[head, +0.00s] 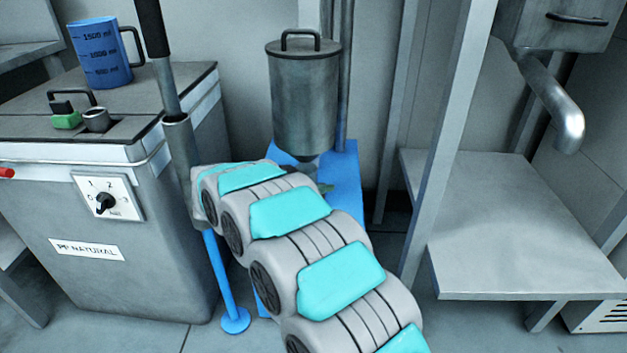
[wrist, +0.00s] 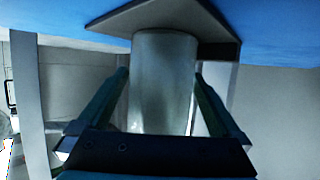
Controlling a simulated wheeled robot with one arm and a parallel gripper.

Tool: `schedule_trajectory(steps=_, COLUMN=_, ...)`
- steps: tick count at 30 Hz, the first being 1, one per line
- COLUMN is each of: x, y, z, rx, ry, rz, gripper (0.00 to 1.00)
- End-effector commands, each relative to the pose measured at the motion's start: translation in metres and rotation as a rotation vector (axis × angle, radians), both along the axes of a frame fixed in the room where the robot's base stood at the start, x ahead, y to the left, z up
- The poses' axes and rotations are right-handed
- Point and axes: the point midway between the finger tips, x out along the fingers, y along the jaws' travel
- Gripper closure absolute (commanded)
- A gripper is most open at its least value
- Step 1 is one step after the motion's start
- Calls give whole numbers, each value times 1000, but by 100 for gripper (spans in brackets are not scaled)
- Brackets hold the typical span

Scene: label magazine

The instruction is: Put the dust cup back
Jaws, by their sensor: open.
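The dust cup, a pale translucent cylinder (wrist: 163,85), stands between the two fingers of my gripper (wrist: 161,76) in the wrist view. My gripper is open, with a narrow gap showing on each side of the cup. The cup's top end meets a grey flared plate (wrist: 215,22) under a blue surface (wrist: 280,25); whether it is fastened there I cannot tell. Its lower end is hidden behind the gripper body. In the head view my arm hides the cup, below a grey metal canister (head: 303,105) on a blue stand (head: 342,180).
A grey cabinet (head: 140,240) with a blue measuring jug (head: 100,55) on top stands at left. A blue-footed post (head: 222,280) stands close to my arm. At right are a grey shelf (head: 520,240) and a bent pipe (head: 560,105).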

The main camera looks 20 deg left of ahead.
Motion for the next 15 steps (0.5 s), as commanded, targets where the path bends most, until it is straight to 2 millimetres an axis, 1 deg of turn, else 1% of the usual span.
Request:
schedule_trajectory(steps=6, x=0, y=0, z=1, rx=1, ry=0, rz=0, gripper=0)
schedule_trajectory(steps=8, x=-4, y=3, z=4, rx=0, ry=1, rz=2, gripper=0)
schedule_trajectory(steps=11, x=-15, y=10, z=10, rx=2, ry=0, rz=4, gripper=0)
schedule_trajectory(steps=15, x=-37, y=23, z=22, rx=1, ry=-1, rz=3, gripper=0)
